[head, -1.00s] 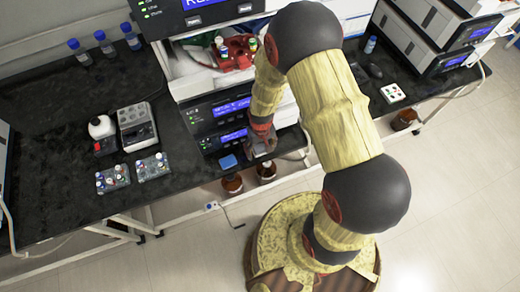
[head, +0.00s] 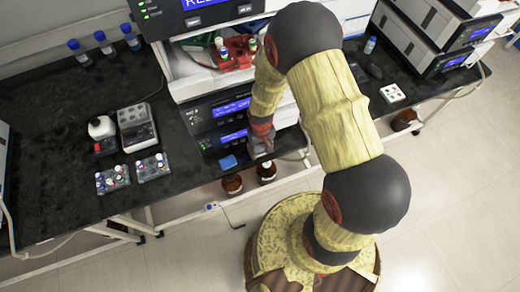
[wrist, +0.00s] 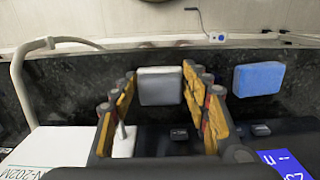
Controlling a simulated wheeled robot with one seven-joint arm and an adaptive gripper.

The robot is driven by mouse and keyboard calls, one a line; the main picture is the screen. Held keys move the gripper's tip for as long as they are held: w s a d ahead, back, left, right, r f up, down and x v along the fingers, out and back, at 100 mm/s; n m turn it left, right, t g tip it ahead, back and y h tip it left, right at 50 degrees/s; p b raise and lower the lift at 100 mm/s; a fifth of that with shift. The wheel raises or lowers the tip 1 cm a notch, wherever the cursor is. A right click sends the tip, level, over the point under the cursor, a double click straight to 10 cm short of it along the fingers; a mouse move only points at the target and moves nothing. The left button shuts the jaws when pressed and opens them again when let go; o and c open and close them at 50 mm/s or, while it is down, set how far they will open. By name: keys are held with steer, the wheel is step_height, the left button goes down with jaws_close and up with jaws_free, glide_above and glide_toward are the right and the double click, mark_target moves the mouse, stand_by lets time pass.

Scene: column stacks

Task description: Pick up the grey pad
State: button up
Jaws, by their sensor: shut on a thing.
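In the head view my gripper (head: 262,150) is at the front edge of the bench, below the column stack; I cannot clearly tell the pad from the fingers there. A blue pad (wrist: 259,79) lies on the dark bench to the right of the gripper in the wrist view. It also shows in the head view (head: 228,162), left of the gripper.
The column stack (head: 220,125) with lit displays stands right behind my gripper. Its red tray (head: 237,52) is higher up. Two brown bottles (head: 232,185) are below the bench edge.

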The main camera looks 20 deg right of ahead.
mark_target(261, 150)
steer(key=shift+r, duration=0.6)
step_height(261, 150, up, 2)
steer(key=shift+r+p, duration=0.15)
steer(key=shift+p, duration=0.3)
steer(key=s+d+r+p, duration=0.1)
steer(key=s+r, duration=0.3)
steer(key=s, duration=0.3)
steer(key=s+d+r+p, duration=0.1)
steer(key=s+r, duration=0.4)
steer(key=s, duration=0.2)
steer(key=shift+r+p, duration=0.25)
steer(key=shift+p, duration=0.05)
